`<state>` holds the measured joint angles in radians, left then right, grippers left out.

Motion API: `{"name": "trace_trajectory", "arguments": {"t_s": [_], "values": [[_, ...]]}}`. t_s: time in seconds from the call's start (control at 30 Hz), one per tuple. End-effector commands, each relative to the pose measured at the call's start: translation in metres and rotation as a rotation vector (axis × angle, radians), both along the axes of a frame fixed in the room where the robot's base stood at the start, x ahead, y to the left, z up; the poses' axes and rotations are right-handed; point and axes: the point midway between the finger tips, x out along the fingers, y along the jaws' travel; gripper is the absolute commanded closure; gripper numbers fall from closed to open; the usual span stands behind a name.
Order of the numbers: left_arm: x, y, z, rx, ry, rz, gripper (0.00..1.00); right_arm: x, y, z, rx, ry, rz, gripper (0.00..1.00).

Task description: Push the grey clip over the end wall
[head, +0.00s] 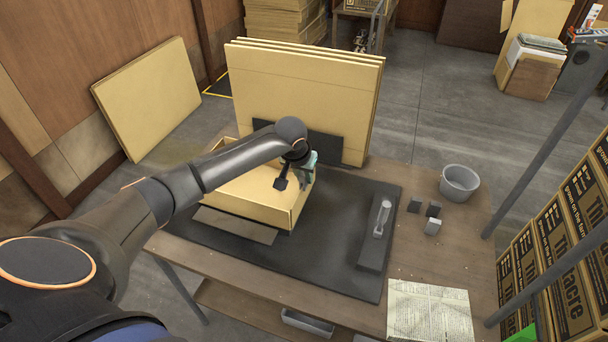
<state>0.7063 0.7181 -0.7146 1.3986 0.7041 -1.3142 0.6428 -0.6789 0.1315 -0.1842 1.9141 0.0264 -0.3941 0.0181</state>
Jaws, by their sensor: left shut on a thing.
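The cardboard tray (257,213) stands on the dark mat, left of its middle. Its right end wall (299,205) faces the open part of the mat. My left gripper (293,182) is over that end of the tray, close to the end wall. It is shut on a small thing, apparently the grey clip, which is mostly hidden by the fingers. I cannot tell whether the clip touches the wall. My right gripper is not in view.
Flat cardboard sheets (330,75) stand upright behind the tray. A dark block with a light-handled tool (381,218) lies on the mat (330,262). A grey bucket (459,183) and a printed sheet (430,311) are at the right. The mat's front middle is clear.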

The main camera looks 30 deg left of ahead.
Motion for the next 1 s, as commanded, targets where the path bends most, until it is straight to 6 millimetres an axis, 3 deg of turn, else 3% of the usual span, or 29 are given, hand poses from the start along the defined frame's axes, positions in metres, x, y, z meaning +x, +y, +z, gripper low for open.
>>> {"name": "trace_trajectory", "arguments": {"t_s": [0.47, 0.5, 0.7, 0.8, 1.0], "values": [[0.0002, 0.0, -0.0027, 0.0, 0.0, 0.0, 1.0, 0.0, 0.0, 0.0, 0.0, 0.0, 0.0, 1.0], [0.0001, 0.0, -0.0028, 0.0, 0.0, 0.0, 0.78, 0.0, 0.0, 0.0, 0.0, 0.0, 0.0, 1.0], [0.0, 0.0001, -0.0027, 0.0, 0.0, 0.0, 0.55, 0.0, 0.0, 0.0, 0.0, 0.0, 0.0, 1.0], [0.0, 0.0001, -0.0027, 0.0, 0.0, 0.0, 0.45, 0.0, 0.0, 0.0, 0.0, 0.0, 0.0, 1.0], [0.0, 0.0002, -0.0028, 0.0, 0.0, 0.0, 0.41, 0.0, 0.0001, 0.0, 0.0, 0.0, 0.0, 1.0]]}}
